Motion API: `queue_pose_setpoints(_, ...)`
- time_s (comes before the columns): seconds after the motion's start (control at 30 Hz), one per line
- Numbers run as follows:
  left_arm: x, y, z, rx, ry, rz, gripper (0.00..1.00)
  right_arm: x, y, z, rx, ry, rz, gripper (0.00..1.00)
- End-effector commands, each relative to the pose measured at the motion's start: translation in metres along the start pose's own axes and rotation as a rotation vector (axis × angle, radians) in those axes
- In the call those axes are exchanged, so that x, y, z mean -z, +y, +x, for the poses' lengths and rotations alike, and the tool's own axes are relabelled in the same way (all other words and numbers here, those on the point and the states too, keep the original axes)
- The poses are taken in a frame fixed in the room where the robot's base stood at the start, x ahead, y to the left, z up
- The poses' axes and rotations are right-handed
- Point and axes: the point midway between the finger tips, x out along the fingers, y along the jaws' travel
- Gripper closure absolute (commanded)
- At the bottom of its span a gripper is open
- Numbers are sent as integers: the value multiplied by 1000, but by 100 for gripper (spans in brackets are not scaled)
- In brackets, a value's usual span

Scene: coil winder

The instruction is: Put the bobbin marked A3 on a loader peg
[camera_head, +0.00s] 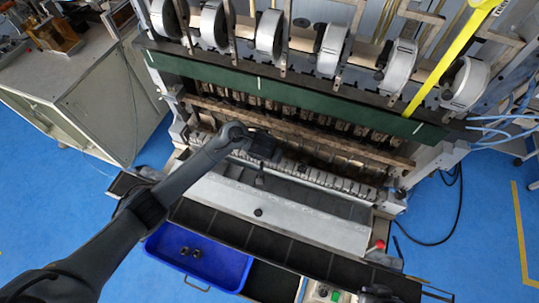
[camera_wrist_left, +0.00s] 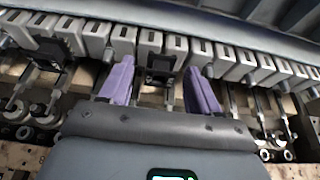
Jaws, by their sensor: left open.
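My left gripper (camera_head: 262,152) is over the row of grey slotted blocks (camera_head: 330,180) along the front of the winder. In the left wrist view its two purple fingers (camera_wrist_left: 161,68) are apart, pointing at the blocks (camera_wrist_left: 262,68). A dark block-like part (camera_wrist_left: 160,66) shows between the fingers; I cannot tell whether it is a bobbin or part of the loader. Another dark part (camera_wrist_left: 55,48) sits farther left. No A3 marking is readable. My right gripper is not in view.
Large white spools (camera_head: 268,35) stand along the top of the machine above a dark green bar (camera_head: 240,80). A long black divided tray (camera_head: 270,243) runs along the front. A red knob (camera_head: 379,245) sits at the right end. A grey cabinet (camera_head: 75,90) stands at left.

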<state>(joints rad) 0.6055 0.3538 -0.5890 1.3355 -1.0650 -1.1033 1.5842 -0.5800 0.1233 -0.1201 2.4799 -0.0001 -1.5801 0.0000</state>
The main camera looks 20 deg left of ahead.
Motion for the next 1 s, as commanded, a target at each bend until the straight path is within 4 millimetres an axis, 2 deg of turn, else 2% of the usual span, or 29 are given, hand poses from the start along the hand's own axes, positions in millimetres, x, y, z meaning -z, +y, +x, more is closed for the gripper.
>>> queue_pose_setpoints(0.13,0,0,-3,-1,0,0,38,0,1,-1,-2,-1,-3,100)
queue_pose_setpoints(0.27,1,1,-14,-3,-1,0,38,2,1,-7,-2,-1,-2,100)
queue_pose_setpoints(0.7,2,1,-89,-2,0,0,38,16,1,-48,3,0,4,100)
queue_pose_setpoints(1.0,0,0,-108,0,-1,-1,38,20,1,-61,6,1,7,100)
